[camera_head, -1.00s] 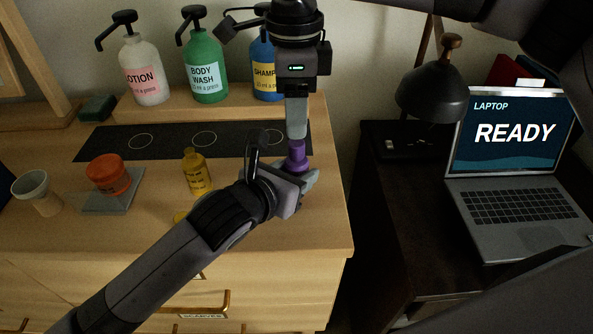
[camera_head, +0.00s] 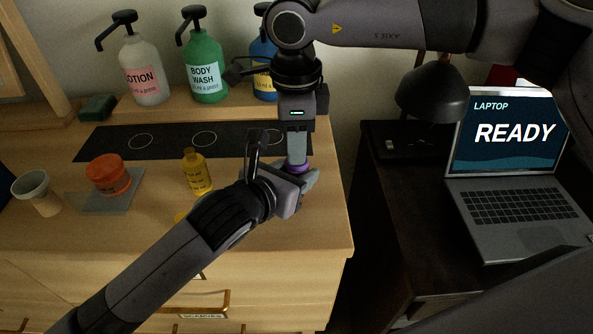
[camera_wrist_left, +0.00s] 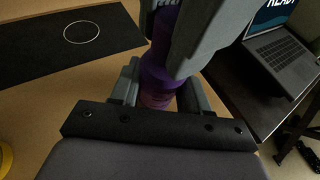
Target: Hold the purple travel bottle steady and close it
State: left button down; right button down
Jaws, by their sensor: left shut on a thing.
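The purple travel bottle (camera_head: 299,169) stands upright near the right front of the wooden top, mostly hidden by my grippers. My left gripper (camera_head: 301,182) comes in low from the left and is shut around its body; in the left wrist view the purple bottle (camera_wrist_left: 156,84) sits between its fingers. My right gripper (camera_head: 297,158) points straight down from above, its fingers around the bottle's purple upper part. Purple shows between those fingers in the left wrist view. I cannot tell whether they grip it, or whether a separate cap is there.
A yellow bottle (camera_head: 196,172), an orange jar (camera_head: 107,174) and a beige cup (camera_head: 36,190) stand to the left. Pump bottles, including the green body wash (camera_head: 205,72), line the back. A dark stand with a laptop (camera_head: 512,180) is at the right.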

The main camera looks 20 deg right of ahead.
jog(key=c, duration=0.8)
grip_release()
notch_tip(320, 180, up, 12)
jog(key=shift+a, duration=0.1)
pick_arm(q)
jog(key=shift+c, duration=2.4)
grip_release()
jog(key=shift+a, duration=0.1)
jog(key=shift+v, duration=3.5)
pick_arm(e)
jog(key=shift+r, duration=0.2)
